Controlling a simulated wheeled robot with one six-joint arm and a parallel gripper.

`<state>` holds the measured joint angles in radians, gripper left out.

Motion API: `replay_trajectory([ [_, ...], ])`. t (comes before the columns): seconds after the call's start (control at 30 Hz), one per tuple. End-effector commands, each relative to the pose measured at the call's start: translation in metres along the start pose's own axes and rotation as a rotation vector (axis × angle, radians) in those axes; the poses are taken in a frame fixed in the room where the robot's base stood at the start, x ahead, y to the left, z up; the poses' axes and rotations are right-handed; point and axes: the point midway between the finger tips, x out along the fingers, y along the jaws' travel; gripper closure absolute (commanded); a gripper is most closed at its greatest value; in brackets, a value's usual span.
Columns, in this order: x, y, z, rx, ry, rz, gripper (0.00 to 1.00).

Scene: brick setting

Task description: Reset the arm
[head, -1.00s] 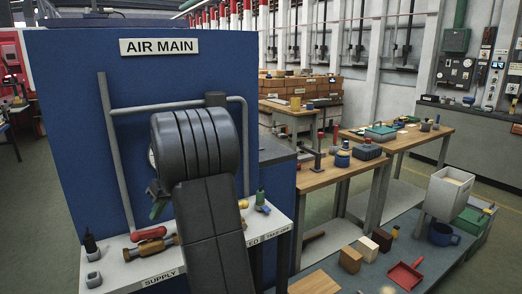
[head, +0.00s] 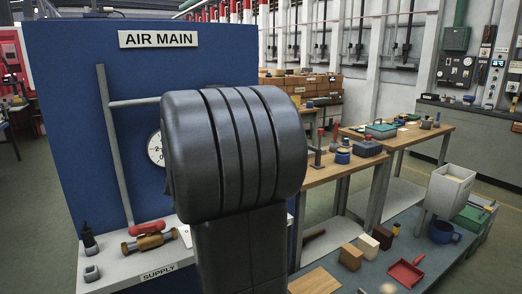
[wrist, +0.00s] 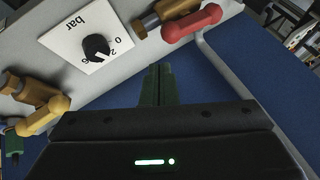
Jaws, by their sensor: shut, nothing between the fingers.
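My gripper (wrist: 157,84) shows in the wrist view with its green fingers together and nothing between them. It hangs in front of the blue panel (wrist: 225,90), apart from the fittings. In the head view my own dark arm link hides the gripper. A brass valve with a red handle (wrist: 192,23) lies to the upper right of the fingers; its red handle also shows in the head view (head: 147,227). A brass valve with a yellow handle (wrist: 45,115) is at the left. A black knob (wrist: 96,47) on a white "bar" card is between them.
The blue AIR MAIN panel (head: 75,120) stands behind a pale shelf (head: 118,271) marked SUPPLY. A grey pipe (head: 115,150) and a round gauge (head: 155,150) are on the panel. Wooden benches (head: 325,172) with objects stand at the right. My arm hides the shelf's right part.

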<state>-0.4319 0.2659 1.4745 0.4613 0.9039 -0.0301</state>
Motion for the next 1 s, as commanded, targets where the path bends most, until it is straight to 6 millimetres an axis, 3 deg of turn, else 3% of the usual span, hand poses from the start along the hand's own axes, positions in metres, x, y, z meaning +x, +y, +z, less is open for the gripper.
replay_trajectory([
  [0.2,-0.012,0.000,0.000,-0.001,-0.001,0.000,1.00],
  [0.57,-0.011,0.000,0.000,-0.002,-0.003,0.000,1.00],
  [0.77,0.009,0.000,0.001,-0.002,-0.005,0.000,1.00],
  [1.0,0.054,-0.001,0.000,-0.009,-0.009,-0.001,1.00],
])
